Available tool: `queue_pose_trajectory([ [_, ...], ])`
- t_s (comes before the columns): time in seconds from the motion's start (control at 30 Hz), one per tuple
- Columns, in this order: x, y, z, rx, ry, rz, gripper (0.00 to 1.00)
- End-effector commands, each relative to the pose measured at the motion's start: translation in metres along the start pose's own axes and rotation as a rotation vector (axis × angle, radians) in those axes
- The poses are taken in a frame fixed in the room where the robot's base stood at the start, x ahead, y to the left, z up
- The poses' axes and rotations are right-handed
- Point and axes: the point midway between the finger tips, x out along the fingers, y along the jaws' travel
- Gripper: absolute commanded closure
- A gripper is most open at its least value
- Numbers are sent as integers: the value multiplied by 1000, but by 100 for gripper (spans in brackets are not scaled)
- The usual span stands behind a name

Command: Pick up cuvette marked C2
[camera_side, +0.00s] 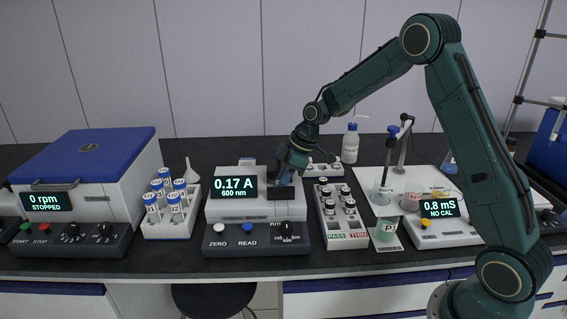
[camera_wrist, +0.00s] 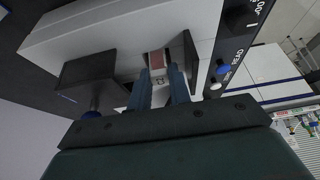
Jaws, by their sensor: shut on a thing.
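My gripper (camera_side: 284,181) points down at the dark sample holder (camera_side: 281,193) of the photometer (camera_side: 256,210), right of its display reading 0.17 A, 600 nm. In the wrist view, my gripper (camera_wrist: 161,82) is shut on a small cuvette (camera_wrist: 156,60) with a reddish-brown part and a pale face. A mark on the cuvette is too small and blurred to read with certainty. The cuvette is at the holder; whether it is seated or slightly raised I cannot tell. In the side view, my fingers hide it.
A white rack of blue-capped vials (camera_side: 171,209) and a blue-lidded centrifuge (camera_side: 88,185) stand left. A rack of dark-capped vials (camera_side: 342,214) is close on the right, with a conductivity meter (camera_side: 438,215) beyond. A wash bottle (camera_side: 350,146) stands behind.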

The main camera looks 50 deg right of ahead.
Motion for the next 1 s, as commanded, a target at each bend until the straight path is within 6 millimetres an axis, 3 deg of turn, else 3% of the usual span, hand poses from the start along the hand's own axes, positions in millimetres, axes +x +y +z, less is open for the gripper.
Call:
queue_pose_trajectory([
  [0.37,-41,1,-19,-1,3,4,100],
  [0.8,-128,1,-58,-3,3,5,100],
  [1.0,-159,1,-71,-1,1,3,100],
])
